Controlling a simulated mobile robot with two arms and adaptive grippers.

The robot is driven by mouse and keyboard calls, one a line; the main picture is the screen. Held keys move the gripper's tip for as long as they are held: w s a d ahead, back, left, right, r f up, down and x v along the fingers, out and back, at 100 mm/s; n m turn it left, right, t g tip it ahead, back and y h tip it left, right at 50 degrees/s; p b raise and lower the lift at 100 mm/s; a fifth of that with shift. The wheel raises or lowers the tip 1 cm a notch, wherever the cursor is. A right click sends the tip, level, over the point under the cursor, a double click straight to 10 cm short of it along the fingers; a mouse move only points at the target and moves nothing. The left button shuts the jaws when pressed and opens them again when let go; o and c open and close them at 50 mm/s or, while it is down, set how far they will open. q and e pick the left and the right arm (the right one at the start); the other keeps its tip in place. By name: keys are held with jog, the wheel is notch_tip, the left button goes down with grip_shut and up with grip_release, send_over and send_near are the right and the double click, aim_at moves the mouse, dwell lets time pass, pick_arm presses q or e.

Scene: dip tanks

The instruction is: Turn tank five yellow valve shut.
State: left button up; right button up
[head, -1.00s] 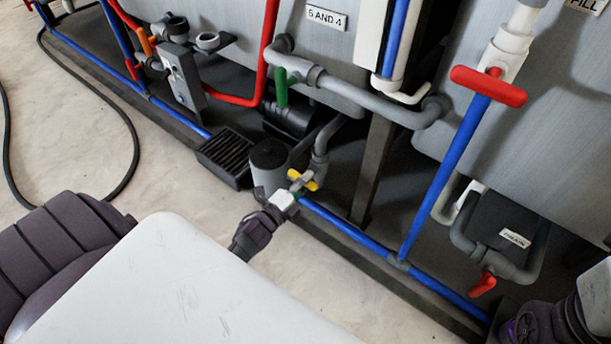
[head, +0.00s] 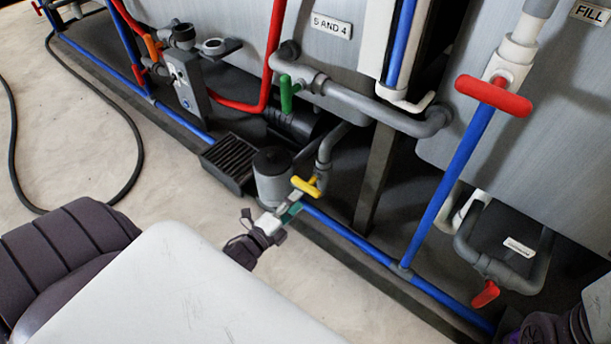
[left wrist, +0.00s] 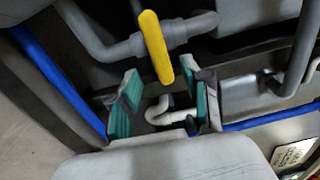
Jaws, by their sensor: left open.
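The yellow valve handle (head: 307,187) sits on a grey pipe beside a grey cylinder, just above the blue floor pipe. In the left wrist view the yellow handle (left wrist: 156,47) is a long bar, slightly tilted, beyond the fingers. My left gripper (head: 287,211) is just below and left of the handle in the head view. In the left wrist view my left gripper (left wrist: 164,104) is open, with its teal pads apart and nothing between them but background pipes. The handle's near end lies just past the fingertips; I cannot tell whether they touch. My right gripper does not show.
A green handle (head: 286,93) and a red handle (head: 493,95) sit on nearby pipes. Another red handle (head: 486,294) is low at the right. The blue pipe (head: 350,236) runs along the base. A black grate (head: 229,161) lies left of the cylinder. Pale floor at left is mostly clear.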

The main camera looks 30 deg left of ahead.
pick_arm(q)
jog(key=s, duration=0.5)
jog(key=shift+s+a, duration=0.2)
jog(key=shift+s, duration=0.2)
